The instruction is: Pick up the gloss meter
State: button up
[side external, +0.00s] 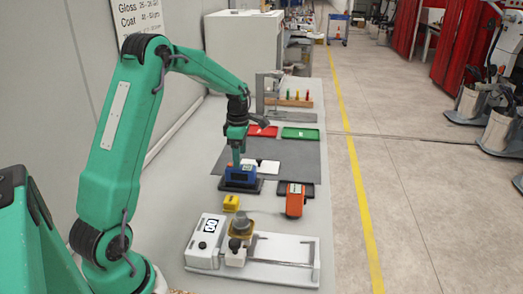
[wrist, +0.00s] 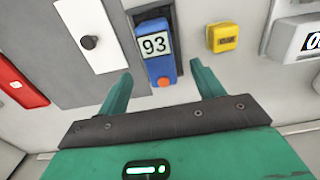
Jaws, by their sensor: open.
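My gripper (side external: 236,158) is open and points down over the device in the side view. In the wrist view the fingers of my gripper (wrist: 160,72) stand apart on either side of it with gaps. Whether they touch it in the side view is hidden.
An orange device (side external: 295,199) lies right of the blue one on a dark pad. A yellow block (side external: 231,202) and the white coating machine (side external: 206,244) are nearer the camera. A white panel with a black knob (wrist: 92,36) lies left in the wrist view. Red (side external: 262,131) and green trays (side external: 300,133) lie behind.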

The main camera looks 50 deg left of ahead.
aim_at(241, 171)
jog(key=shift+f, duration=1.3)
jog(key=shift+f, duration=0.1)
jog(key=shift+f, duration=2.5)
jog(key=shift+w, duration=0.1)
jog(key=c, duration=1.4)
jog(key=shift+r, duration=0.2)
